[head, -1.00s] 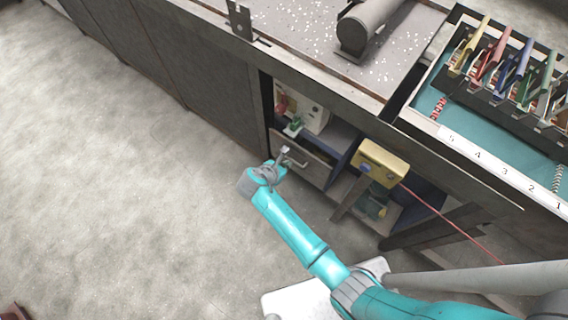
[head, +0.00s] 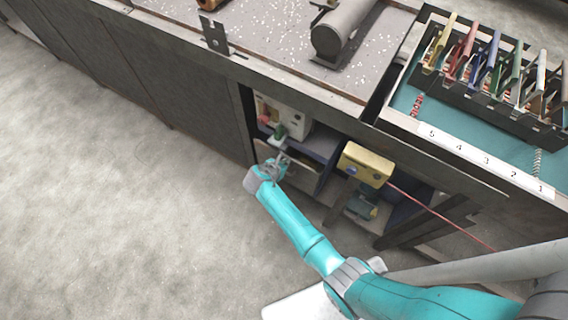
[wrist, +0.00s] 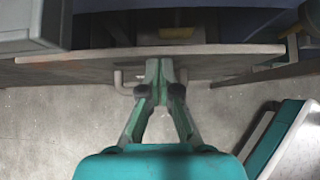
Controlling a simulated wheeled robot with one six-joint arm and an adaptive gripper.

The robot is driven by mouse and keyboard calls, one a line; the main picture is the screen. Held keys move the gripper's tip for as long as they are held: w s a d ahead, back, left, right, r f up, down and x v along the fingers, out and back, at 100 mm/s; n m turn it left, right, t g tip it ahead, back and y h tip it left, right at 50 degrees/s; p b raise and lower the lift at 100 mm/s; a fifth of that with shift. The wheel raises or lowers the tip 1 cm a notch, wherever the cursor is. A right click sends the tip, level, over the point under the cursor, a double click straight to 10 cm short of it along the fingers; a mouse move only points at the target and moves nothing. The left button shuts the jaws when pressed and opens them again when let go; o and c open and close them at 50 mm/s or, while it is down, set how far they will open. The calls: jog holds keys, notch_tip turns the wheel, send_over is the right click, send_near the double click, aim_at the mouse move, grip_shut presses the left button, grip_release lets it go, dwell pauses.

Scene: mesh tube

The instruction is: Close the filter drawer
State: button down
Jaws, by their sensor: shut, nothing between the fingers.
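The filter drawer (head: 301,178) is low in the open bay of the bench, with a grey-brown front. In the wrist view its front panel (wrist: 75,66) runs across the picture, with dark space behind its top edge, so it seems to stand out somewhat. A light bar handle (wrist: 122,82) sits on the panel's face, partly hidden by my fingers. My gripper (wrist: 160,70) is shut and empty, its fingertips at the middle of the panel by the handle. Contact is likely but not certain. In the head view my gripper (head: 283,157) covers much of the handle.
A white device (head: 290,117) stands on the shelf above the drawer. A yellow box (head: 366,164) with a red cable is right of it. The bench top (head: 270,45) overhangs the bay. Floor (head: 130,210) to the left is clear.

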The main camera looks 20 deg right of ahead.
jog(key=shift+w+d, duration=0.1)
jog(key=shift+w+d+r, duration=0.1)
jog(key=shift+w+d, duration=0.55)
jog(key=shift+d, duration=0.25)
jog(key=shift+w+d, duration=0.65)
jog(key=shift+d, duration=0.25)
